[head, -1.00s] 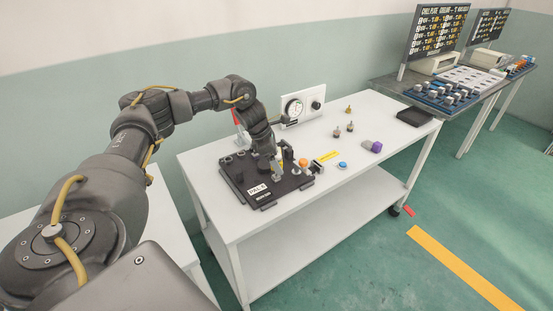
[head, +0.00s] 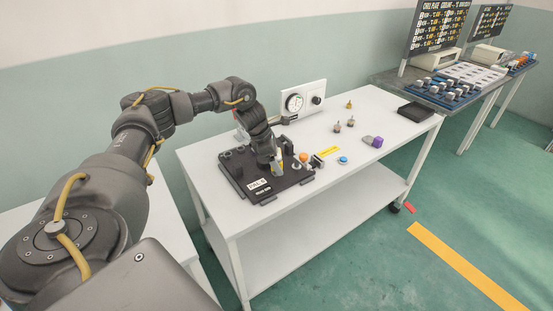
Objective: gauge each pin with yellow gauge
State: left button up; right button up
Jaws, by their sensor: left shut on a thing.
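My left gripper (head: 277,170) points down at the right part of a black fixture plate (head: 235,172) on the white table. It is shut on a small piece with yellow on it, which looks like the yellow gauge (head: 279,154). The gripper and wrist hide much of this piece, and I cannot tell whether it touches a pin. The pins on the plate are too small or hidden to make out. My right gripper is not in view.
An orange-topped knob (head: 304,158), a yellow strip (head: 329,151), a blue button (head: 343,160) and a purple piece (head: 378,142) lie to the right. A black tray (head: 415,112) is at the far right end.

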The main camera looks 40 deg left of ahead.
pick_arm(q)
jog(key=shift+f, duration=0.3)
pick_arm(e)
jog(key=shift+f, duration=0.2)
pick_arm(q)
jog(key=o, duration=1.3)
jog(key=shift+r, duration=0.1)
jog(key=shift+o, duration=0.2)
jog(key=b+v, duration=0.1)
jog(key=v, duration=0.9)
jog(key=shift+r, duration=0.4)
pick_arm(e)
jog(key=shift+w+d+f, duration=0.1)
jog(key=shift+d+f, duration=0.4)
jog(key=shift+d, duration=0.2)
pick_arm(q)
jog(key=shift+s+a, duration=0.1)
jog(key=shift+s, duration=0.05)
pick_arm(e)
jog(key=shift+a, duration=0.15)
